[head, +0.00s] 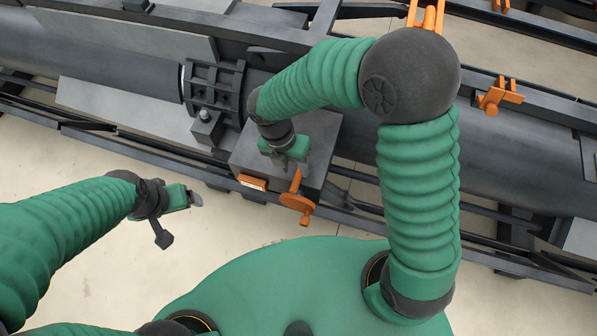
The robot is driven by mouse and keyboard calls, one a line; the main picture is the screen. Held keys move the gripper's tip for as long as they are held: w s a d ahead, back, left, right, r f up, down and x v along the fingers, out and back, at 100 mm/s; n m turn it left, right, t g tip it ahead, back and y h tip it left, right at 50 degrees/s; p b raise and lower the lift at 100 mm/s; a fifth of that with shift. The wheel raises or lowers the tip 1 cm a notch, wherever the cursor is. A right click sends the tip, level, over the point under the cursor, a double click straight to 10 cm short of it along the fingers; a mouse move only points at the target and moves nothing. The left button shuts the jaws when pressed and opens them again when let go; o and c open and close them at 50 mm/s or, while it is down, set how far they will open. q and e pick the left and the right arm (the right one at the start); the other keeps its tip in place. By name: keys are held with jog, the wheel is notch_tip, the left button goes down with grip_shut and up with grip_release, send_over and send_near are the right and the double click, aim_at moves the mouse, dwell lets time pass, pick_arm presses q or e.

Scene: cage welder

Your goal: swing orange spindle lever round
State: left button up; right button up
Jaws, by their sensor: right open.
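The orange spindle lever (297,191) sticks out from the front of a grey box (320,142), with a round orange disc at its lower end. My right gripper (284,162) is right above the lever's upper end, over the box; its jaws are open. I cannot tell whether a finger touches the lever. My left gripper (178,215) is at the left, over the pale floor, well apart from the lever. Its fingers are spread and it holds nothing.
A thick dark pipe (500,150) in a grey frame runs across the back. A clamp collar (213,88) sits on it left of the box. An orange bracket (498,95) is at the right. The pale floor (100,260) at the lower left is clear.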

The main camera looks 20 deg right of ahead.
aim_at(298, 177)
jog(key=f, duration=0.3)
jog(key=s+f, duration=0.1)
jog(key=f, duration=0.1)
jog(key=shift+a, duration=0.4)
jog(key=shift+d, duration=0.6)
jog(key=shift+w+d+f, duration=0.1)
jog(key=shift+w+d, duration=0.1)
jog(key=shift+c, duration=1.1)
jog(key=shift+w, duration=0.1)
jog(key=shift+c, duration=2.4)
jog(key=shift+a, duration=0.3)
grip_shut()
jog(key=shift+a, duration=0.25)
jog(key=shift+d, duration=0.3)
pick_arm(q)
jog(key=shift+w+a, duration=0.2)
jog(key=shift+a, duration=0.2)
